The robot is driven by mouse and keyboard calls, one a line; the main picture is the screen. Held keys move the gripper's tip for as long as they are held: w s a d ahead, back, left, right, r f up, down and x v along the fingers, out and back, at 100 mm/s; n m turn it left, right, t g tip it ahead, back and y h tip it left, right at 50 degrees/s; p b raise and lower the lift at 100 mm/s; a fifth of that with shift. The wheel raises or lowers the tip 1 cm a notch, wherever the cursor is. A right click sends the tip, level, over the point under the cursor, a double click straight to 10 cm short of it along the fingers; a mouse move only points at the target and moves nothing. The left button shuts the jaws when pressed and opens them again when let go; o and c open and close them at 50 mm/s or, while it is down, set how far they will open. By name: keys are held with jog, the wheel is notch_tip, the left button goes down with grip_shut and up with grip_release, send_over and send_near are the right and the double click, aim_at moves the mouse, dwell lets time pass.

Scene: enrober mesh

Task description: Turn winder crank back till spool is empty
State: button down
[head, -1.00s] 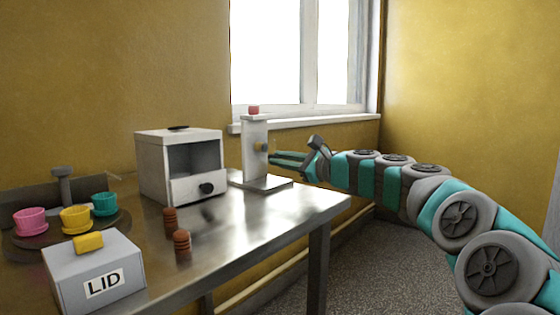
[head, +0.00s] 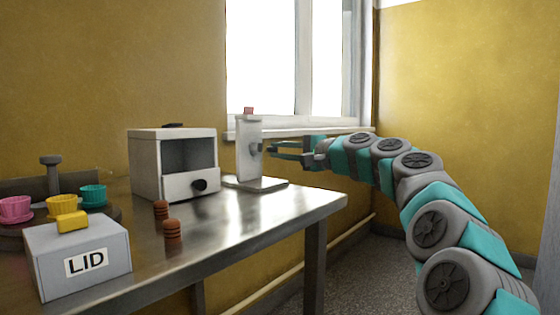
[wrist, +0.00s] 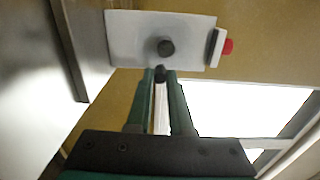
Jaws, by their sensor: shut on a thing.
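The winder (head: 249,145) is a white upright post on a flat base plate, with a small red block on top, at the table's far right end. A dark round hub (head: 256,149) sticks out of its right face; it also shows in the wrist view (wrist: 166,48). My gripper (head: 273,150) reaches in from the right, level with the hub. In the wrist view my gripper's fingertips (wrist: 161,73) are closed around a small dark crank knob (wrist: 160,75) beside the hub. The crank arm is hard to make out. I see no thread on the hub.
A white open-fronted box (head: 160,165) with a dark knob stands left of the winder. Two ribbed brown pieces (head: 172,232), a grey LID box (head: 45,270) and coloured cups (head: 93,194) are at the left. The table front (head: 260,215) is clear.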

jog(key=shift+r+n+b, duration=0.25)
jog(key=shift+n+b, duration=0.25)
jog(key=shift+n, duration=0.6)
jog(key=c, duration=0.8)
grip_release()
jog(key=shift+d, duration=0.1)
jog(key=v, duration=0.7)
jog(key=shift+s+d, duration=0.2)
jog(key=shift+s, duration=0.05)
